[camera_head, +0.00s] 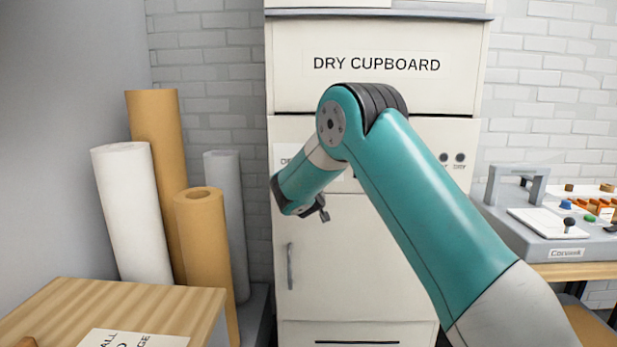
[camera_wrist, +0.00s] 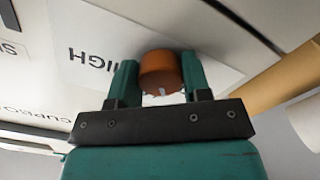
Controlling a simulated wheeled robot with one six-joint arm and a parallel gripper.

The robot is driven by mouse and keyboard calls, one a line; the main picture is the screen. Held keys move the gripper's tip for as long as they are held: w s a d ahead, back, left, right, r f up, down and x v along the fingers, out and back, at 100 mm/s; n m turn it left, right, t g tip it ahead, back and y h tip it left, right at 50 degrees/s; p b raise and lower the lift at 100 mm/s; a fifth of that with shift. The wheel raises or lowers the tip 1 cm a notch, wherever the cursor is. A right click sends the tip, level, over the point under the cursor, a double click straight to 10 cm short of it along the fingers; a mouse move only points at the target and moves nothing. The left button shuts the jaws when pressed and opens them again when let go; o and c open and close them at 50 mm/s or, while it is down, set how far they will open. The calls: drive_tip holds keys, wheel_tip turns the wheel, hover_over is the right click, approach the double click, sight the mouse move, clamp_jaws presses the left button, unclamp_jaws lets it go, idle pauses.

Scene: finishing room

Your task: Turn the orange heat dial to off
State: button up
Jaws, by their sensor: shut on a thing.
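The orange dial (camera_wrist: 160,72) is on a pale panel in the wrist view, between the two teal fingers of my gripper (camera_wrist: 159,66). The fingers are shut on it, one at each side. A small pale mark shows at the dial's edge nearest my gripper. The word HIGH reads upside down on the panel just left of the dial; other dial labels are hidden or cut off. In the head view my arm covers the dial, and only part of my gripper (camera_head: 318,210) shows, in front of the dry cupboard (camera_head: 365,250).
Paper rolls (camera_head: 130,215) stand left of the cupboard. A wooden table (camera_head: 140,298) is at the front left. A bench with a grey machine (camera_head: 540,235) and small coloured parts is at the right. Two dark knobs (camera_head: 452,158) sit on the cupboard front, right of my arm.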

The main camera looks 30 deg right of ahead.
drive_tip(key=shift+r+n+p, duration=0.1)
drive_tip(key=shift+n+p, duration=0.3)
drive_tip(key=shift+n, duration=1.9)
drive_tip(key=o, duration=0.9)
drive_tip(key=shift+o, duration=0.2)
drive_tip(key=b+v, duration=0.5)
drive_tip(key=v, duration=1.2)
drive_tip(key=shift+b, duration=0.4)
drive_tip(key=shift+s+a, duration=0.15)
